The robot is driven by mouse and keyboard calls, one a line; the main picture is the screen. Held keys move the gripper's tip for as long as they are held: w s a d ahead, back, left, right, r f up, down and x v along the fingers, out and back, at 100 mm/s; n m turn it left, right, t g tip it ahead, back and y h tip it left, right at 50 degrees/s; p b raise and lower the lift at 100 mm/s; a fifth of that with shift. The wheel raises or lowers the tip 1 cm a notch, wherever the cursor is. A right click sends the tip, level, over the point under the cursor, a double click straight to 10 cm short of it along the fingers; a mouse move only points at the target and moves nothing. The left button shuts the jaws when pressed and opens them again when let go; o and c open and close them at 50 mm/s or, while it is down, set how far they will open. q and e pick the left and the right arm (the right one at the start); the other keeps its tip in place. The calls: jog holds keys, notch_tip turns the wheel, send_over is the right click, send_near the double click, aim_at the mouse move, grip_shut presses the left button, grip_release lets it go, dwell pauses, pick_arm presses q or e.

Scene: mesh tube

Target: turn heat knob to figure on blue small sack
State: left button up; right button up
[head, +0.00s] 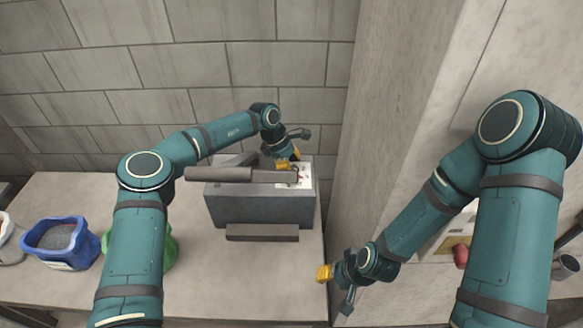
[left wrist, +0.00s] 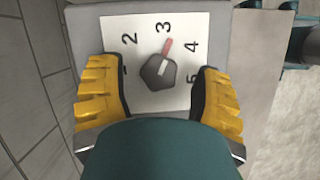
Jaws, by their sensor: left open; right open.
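The heat knob (left wrist: 158,72) is a dark knob on a white plate (left wrist: 143,27) numbered 1 to 5. Its red pointer aims close to the 3, leaning slightly toward the 4. My left gripper (head: 288,160) is open over the plate, and the left wrist view shows its yellow fingers (left wrist: 160,100) on either side of the knob, apart from it. The blue small sack (head: 60,256) stands open at the left of the counter with dark grey contents. The figure on its pale front label is too small to read. My right gripper (head: 325,272) is open and empty near the counter's right edge.
The knob plate is on a grey box-shaped machine (head: 262,208) with a dark handle bar (head: 220,174). A green sack (head: 170,248) is partly hidden behind my left arm. A white sack (head: 8,240) is cut off at the left. The counter's front right (head: 250,280) is clear.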

pick_arm(q)
jog(key=v, duration=1.1)
jog(key=shift+r, duration=0.35)
jog(key=shift+w+a, duration=0.1)
jog(key=shift+a, duration=0.05)
